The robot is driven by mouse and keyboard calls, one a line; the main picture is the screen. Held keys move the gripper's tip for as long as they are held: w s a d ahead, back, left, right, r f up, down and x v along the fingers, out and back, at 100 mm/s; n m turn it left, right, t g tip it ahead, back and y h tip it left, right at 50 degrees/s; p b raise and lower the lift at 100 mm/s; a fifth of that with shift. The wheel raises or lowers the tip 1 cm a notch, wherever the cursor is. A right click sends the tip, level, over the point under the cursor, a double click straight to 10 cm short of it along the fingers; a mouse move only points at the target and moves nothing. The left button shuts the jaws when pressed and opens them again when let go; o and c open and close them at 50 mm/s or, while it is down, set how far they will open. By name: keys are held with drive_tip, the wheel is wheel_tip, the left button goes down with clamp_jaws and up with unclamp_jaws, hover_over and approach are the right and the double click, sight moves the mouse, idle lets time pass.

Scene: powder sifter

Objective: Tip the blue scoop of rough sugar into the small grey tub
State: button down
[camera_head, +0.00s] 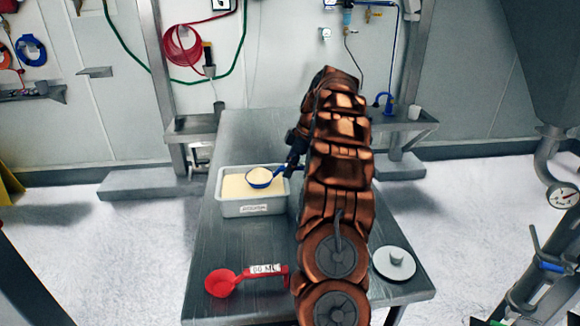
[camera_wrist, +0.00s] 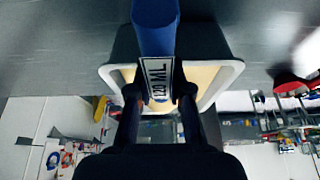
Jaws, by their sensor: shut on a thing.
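My gripper (camera_head: 292,163) is shut on the handle of the blue scoop (camera_head: 262,184); in the wrist view the fingers (camera_wrist: 160,95) clasp the handle (camera_wrist: 155,28) at its "120 ML" label. The scoop's bowl is level and holds a heap of pale sugar (camera_head: 260,174). It is over a grey rectangular tub (camera_head: 245,211) with a front label and pale sugar inside; I cannot tell whether bowl and sugar touch. The tub's rim also shows in the wrist view (camera_wrist: 233,70). No separate small grey tub is clearly seen; my arm hides part of the table.
A red scoop (camera_head: 222,283) marked "80 ML" or similar lies at the table's front left. A white disc (camera_head: 381,263) with a small grey piece on it lies right of my arm. The metal table (camera_head: 240,130) is clear behind the tub.

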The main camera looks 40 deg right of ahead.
drive_tip(key=shift+w+d+r+p, duration=0.15)
drive_tip(key=shift+w+d+p, duration=0.2)
drive_tip(key=shift+p, duration=0.1)
drive_tip(key=shift+s+a+f+b, duration=0.15)
drive_tip(key=shift+f+b, duration=0.15)
drive_tip(key=shift+b, duration=0.25)
wheel_tip(320, 180, up, 8)
drive_tip(key=s+a+b, duration=0.1)
drive_tip(key=s, duration=0.1)
drive_tip(key=shift+s+a, duration=0.15)
drive_tip(key=shift+a, duration=0.25)
idle(0.4)
idle(0.5)
